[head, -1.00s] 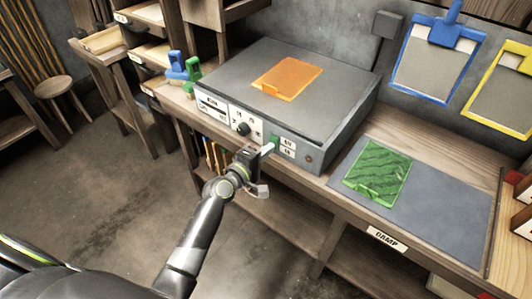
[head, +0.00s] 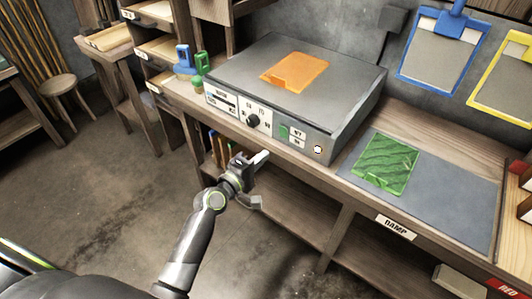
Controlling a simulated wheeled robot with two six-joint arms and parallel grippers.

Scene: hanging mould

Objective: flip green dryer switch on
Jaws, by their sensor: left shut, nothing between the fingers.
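The dryer (head: 330,105) is a grey flat-topped box on the wooden bench. Its front panel has a dark round knob (head: 253,121) and a small green switch (head: 284,131) beside white labels. My left gripper (head: 262,158) is shut and empty, in front of and below the panel, apart from the switch. The switch is too small to tell its exact tilt. My right gripper is not in view.
An orange sheet (head: 297,71) lies on the dryer. A green sheet (head: 387,164) lies on a grey mat (head: 450,200) at right, above the DAMP label (head: 396,227). Blue and green clamps (head: 183,60) stand at left. The floor before the bench is clear.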

